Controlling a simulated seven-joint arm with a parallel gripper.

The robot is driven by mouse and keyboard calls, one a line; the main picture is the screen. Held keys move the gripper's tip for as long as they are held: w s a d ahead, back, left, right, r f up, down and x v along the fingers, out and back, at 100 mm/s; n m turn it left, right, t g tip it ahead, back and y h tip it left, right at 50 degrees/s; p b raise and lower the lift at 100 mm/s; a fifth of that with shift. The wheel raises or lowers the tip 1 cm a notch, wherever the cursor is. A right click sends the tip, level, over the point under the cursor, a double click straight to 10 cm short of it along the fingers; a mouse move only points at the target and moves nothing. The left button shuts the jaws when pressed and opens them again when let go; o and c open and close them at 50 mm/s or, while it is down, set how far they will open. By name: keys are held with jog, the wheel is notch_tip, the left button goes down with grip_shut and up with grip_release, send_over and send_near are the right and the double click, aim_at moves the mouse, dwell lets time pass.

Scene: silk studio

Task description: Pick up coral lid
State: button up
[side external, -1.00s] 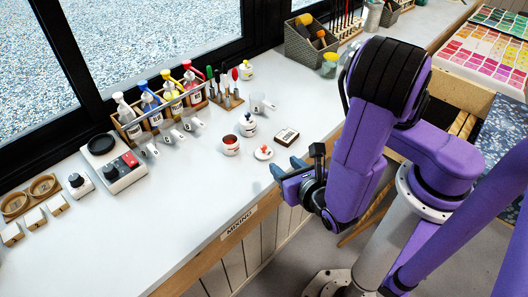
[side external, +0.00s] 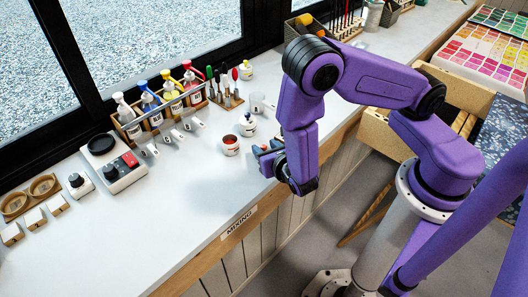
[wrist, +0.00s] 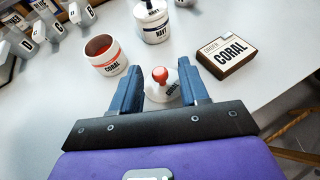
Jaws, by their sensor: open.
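The coral lid (wrist: 164,90) is a white disc with a red knob, lying on the counter. In the wrist view it sits between the two fingers of my gripper (wrist: 160,84), which are open with one finger to each side. The fingers appear apart from the knob. In the side external view my gripper (side external: 266,150) is low over the counter's front edge, and the lid is hidden there. The coral jar (wrist: 105,54), white and open with reddish contents, stands just left of the lid; it also shows in the side external view (side external: 231,146).
A lidded navy jar (wrist: 153,22) stands behind the lid. A dark box marked CORAL (wrist: 226,54) lies to the right. Scoops (side external: 195,122) and a bottle rack (side external: 158,112) stand farther back. The counter (side external: 180,215) is clear at front left.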

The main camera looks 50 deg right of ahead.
jog(key=shift+x, duration=0.95)
grip_shut()
jog(key=shift+r, duration=0.15)
